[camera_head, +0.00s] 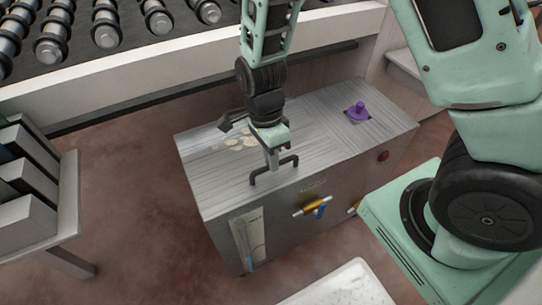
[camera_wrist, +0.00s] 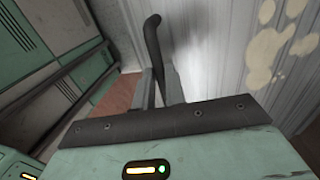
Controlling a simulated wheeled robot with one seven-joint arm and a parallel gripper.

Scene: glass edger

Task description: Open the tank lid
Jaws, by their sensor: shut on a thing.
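The tank (camera_head: 300,205) is a grey metal box on the floor in the middle of the head view. Its lid (camera_head: 213,178) is the left part of the top, with pale stains, and it looks closed. A black bar handle (camera_head: 284,163) stands at the lid's front edge. My gripper (camera_head: 273,168) is above that edge, shut on the handle. In the wrist view the dark handle (camera_wrist: 153,42) runs between the two fingers of my gripper (camera_wrist: 160,88). The fingers hide part of the handle.
A purple knob (camera_head: 357,111) stands on the tank's right top. A yellow valve with a blue lever (camera_head: 314,207) and a red button (camera_head: 383,156) are on the front. A rack (camera_head: 40,200) stands left, a roller conveyor (camera_head: 110,35) behind. A white slab (camera_head: 345,285) lies in front.

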